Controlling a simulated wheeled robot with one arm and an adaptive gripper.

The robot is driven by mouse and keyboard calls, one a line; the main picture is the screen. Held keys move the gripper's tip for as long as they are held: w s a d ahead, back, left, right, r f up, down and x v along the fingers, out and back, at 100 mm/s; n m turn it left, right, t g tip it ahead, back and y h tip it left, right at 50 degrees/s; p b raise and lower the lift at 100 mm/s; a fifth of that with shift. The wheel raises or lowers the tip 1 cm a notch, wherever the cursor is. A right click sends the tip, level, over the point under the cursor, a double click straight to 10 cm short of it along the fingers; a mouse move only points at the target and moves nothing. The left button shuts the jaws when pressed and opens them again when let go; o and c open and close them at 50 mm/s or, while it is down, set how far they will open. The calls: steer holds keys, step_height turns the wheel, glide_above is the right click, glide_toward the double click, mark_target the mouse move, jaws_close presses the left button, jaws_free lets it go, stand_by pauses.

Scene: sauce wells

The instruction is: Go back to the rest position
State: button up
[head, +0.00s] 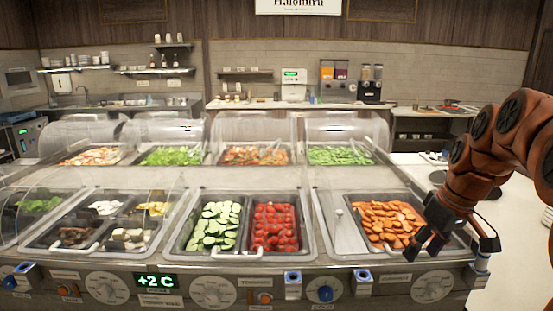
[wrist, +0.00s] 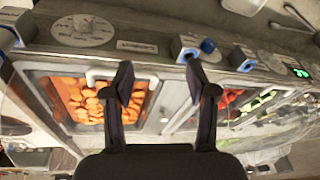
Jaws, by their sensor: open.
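My gripper (head: 432,240) hangs at the right of the head view, in front of and above the right-hand well with orange slices (head: 385,222). In the wrist view my gripper (wrist: 165,85) has its two fingers spread apart with nothing between them. The orange slices also show in the wrist view (wrist: 85,98), to the left of the fingers. My arm comes in from the right edge of the head view.
The counter holds wells of cucumber (head: 214,226) and tomatoes (head: 274,226). Clear covers (head: 345,130) stand over the back row. Knobs (head: 212,291) and blue-topped fittings (head: 293,279) line the front panel. A white counter (head: 510,225) lies at the right.

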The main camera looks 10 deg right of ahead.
steer(key=s+a+f+g, duration=0.1)
steer(key=s+a+f, duration=0.2)
steer(key=s+a, duration=0.3)
steer(key=s+a+f+g, duration=0.1)
steer(key=s+a+f, duration=0.25)
steer(key=a, duration=0.45)
steer(key=s+a+f+m+g+h, duration=0.1)
steer(key=s+a+f, duration=0.1)
steer(key=s+f, duration=0.2)
steer(key=s+a+f+m+g, duration=0.1)
steer(key=s+f, duration=0.2)
steer(key=s, duration=0.7)
steer(key=shift+s+a+f+h, duration=0.3)
steer(key=shift+a+f+h, duration=0.05)
steer(key=shift+a+h, duration=0.05)
